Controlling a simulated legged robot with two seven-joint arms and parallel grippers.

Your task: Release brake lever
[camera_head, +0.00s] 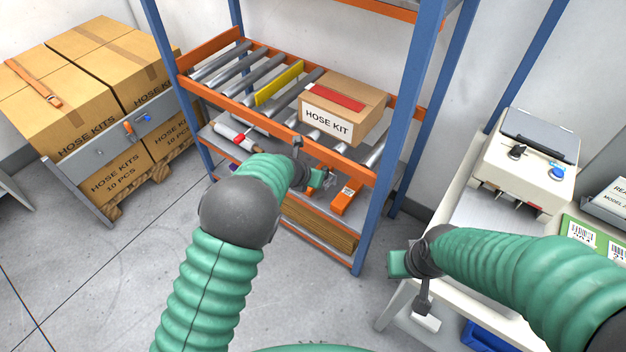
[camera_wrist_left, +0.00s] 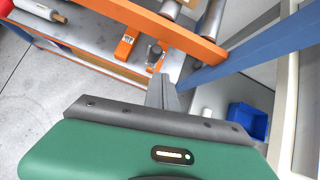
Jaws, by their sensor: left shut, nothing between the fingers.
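A short dark knob (camera_wrist_left: 154,52) shows just beyond my left fingertips in the left wrist view, beside the rack's orange rail. It may be the brake lever's end, but I cannot be sure. My left gripper (camera_wrist_left: 162,78) is shut and empty. Its tips look close to the knob; I cannot tell whether they touch. In the head view my left gripper (camera_head: 328,180) is below the front orange rail, and the lever is not clear there.
The blue-posted rack holds a HOSE KIT box (camera_head: 342,107) on its rollers. An orange object (camera_head: 345,198) and a white roll (camera_head: 233,133) lie on the shelf below. The right rack post (camera_head: 395,135) is near my left gripper. Stacked cartons (camera_head: 75,100) stand left.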

